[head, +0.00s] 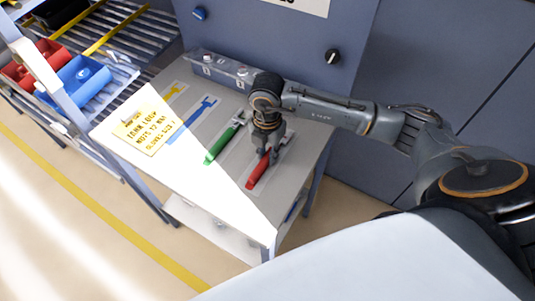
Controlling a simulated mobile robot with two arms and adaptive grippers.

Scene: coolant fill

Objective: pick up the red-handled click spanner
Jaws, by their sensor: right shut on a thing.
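The red-handled click spanner (258,171) lies along a pale strip at the right part of the table (232,206). My right gripper (267,151) comes down over the spanner from above and is shut on it near the upper end of its red handle. The gripper hides part of the spanner's far end. The spanner appears still at table level; I cannot tell if there is a gap under it. My left gripper is out of the picture.
A green-handled tool (222,145) lies just left of the spanner, with a blue tool (192,122) and a yellow tool (176,92) further left. A yellow note (148,128) lies at the table's left. A grey box (219,70) stands at the back against the cabinet.

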